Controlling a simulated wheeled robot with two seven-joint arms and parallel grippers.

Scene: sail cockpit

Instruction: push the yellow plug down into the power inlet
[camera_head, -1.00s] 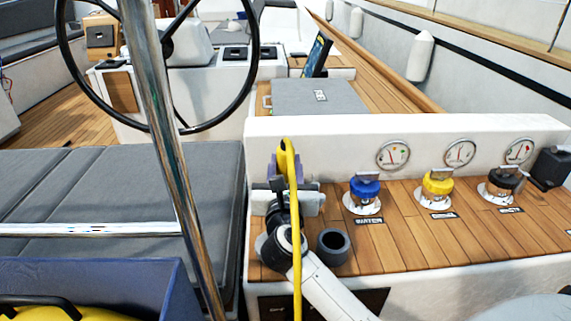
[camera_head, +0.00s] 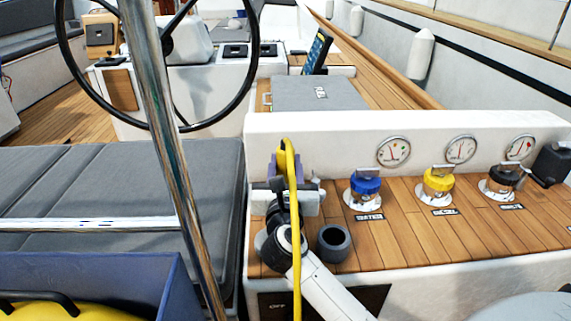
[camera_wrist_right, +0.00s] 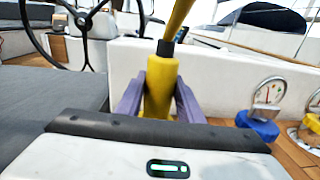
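The yellow plug (camera_wrist_right: 160,88) stands nearly upright between the purple fingers of my right gripper (camera_wrist_right: 159,100) in the right wrist view. The fingers are shut on its sides, and a black collar and yellow cable (camera_wrist_right: 177,22) rise from its top. In the head view my right gripper (camera_head: 283,170) is at the left end of the wooden console top, with the yellow cable (camera_head: 294,220) hanging in front. The plug's lower end is hidden, so I cannot tell whether it touches anything. I cannot identify the power inlet for certain. My left gripper is not in view.
A dark grey open cup (camera_head: 333,243) stands right of my right wrist. Blue (camera_head: 365,186), yellow (camera_head: 438,184) and black (camera_head: 500,182) caps line the wooden top (camera_head: 400,240). A white wall (camera_head: 340,150) with gauges rises behind. A steel pole (camera_head: 166,130) stands at left.

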